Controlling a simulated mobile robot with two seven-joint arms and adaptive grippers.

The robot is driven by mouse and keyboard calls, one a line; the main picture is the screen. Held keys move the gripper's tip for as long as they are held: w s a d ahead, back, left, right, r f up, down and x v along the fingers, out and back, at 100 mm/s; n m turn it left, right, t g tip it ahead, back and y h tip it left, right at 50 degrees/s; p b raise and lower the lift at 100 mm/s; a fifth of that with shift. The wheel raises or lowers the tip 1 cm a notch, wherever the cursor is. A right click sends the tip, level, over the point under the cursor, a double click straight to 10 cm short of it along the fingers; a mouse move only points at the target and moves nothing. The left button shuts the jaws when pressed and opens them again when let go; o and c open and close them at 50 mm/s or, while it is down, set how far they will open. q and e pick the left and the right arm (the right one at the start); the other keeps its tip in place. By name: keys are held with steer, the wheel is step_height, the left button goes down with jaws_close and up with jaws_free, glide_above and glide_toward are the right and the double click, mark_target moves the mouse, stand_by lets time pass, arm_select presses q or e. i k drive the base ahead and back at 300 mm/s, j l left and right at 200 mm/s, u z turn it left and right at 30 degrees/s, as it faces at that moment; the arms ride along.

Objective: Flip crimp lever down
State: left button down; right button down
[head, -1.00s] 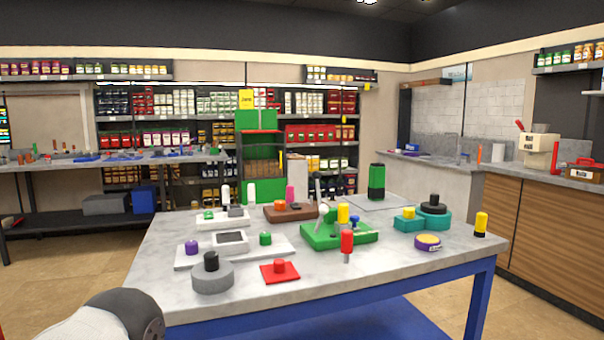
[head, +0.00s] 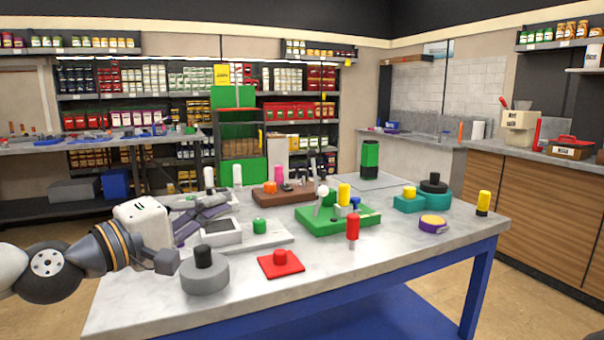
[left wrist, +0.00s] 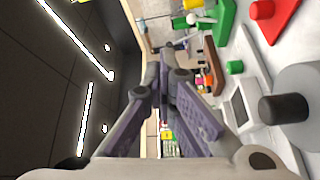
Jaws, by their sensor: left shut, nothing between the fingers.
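On the table, a green block (head: 365,217) carries a lever with a pale ball knob (head: 322,190), a yellow cylinder and a blue part. The lever stands tilted upward. Behind it, a brown block (head: 268,198) carries an orange knob, a pink cylinder and a dark upright lever (head: 313,169). I cannot tell for sure which is the crimp lever. My left gripper (head: 226,201) is shut and empty, over the left part of the table, left of both blocks. Its fingers (left wrist: 165,72) show in the left wrist view, with the green block (left wrist: 224,22) near that view's top. My right gripper is not visible.
A grey disc with a black knob (head: 204,275) and a red plate (head: 281,264) lie near the front. A red-topped post (head: 353,227) stands before the green block. Teal blocks (head: 409,204) and a yellow-topped disc (head: 432,223) lie to the right. The table's front right is clear.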

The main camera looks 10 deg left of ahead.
mark_target(311, 154)
steer(key=i, duration=1.15)
